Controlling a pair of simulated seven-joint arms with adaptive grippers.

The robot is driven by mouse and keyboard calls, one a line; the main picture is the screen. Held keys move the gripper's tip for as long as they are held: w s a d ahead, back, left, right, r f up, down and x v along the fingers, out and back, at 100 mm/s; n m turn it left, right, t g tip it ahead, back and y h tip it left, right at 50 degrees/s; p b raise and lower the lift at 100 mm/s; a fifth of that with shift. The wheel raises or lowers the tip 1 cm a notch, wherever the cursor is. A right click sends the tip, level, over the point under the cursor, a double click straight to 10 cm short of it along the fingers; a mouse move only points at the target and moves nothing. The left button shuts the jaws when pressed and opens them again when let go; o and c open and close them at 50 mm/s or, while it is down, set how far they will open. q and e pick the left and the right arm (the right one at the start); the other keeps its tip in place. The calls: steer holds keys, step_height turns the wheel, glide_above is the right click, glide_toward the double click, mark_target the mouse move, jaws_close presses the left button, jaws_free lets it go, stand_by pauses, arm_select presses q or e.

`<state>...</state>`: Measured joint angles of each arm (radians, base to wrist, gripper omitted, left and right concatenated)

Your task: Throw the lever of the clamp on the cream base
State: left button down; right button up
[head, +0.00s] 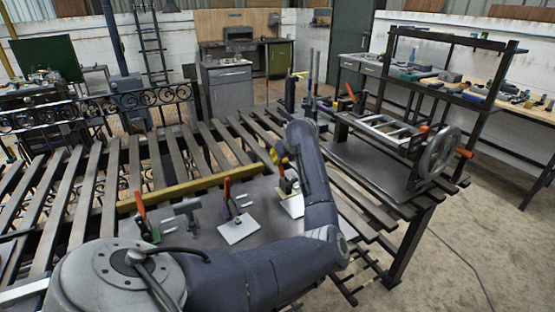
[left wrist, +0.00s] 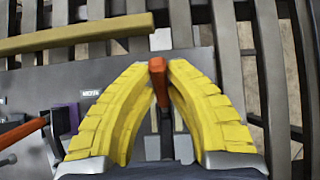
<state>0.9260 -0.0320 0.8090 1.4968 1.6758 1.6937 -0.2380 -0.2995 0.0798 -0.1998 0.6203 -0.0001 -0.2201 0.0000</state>
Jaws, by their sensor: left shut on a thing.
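The clamp on the cream base (head: 291,206) stands at the right of the grey plate in the head view, partly hidden by my left arm. My left gripper (head: 279,158) is over this clamp. In the left wrist view, its yellow fingers (left wrist: 160,66) are closed around the orange lever (left wrist: 158,84), one finger on each side. The clamp's lower body is mostly hidden below the fingers. Pale patches of the base (left wrist: 152,148) show between them. My right gripper is not in view.
Another clamp with an orange lever (head: 227,189) stands on a whitish base (head: 239,230) to the left. A green clamp (head: 148,233) is further left. A yellow bar (head: 185,188) lies behind them. A frame with a handwheel (head: 438,153) stands at the right.

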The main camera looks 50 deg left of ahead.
mark_target(280, 161)
arm_select(q)
steer(key=shift+s+d+r+t+y, duration=0.15)
steer(key=shift+s+d+t+y, duration=0.1)
steer(key=shift+d+y, duration=0.55)
steer(key=shift+s+d+r+t+y, duration=0.2)
steer(key=shift+d+y, duration=0.4)
steer(key=shift+y, duration=0.4)
steer(key=c, duration=1.4)
jaws_free()
steer(key=shift+o, duration=0.2)
steer(key=v, duration=1.2)
steer(key=shift+o, duration=0.3)
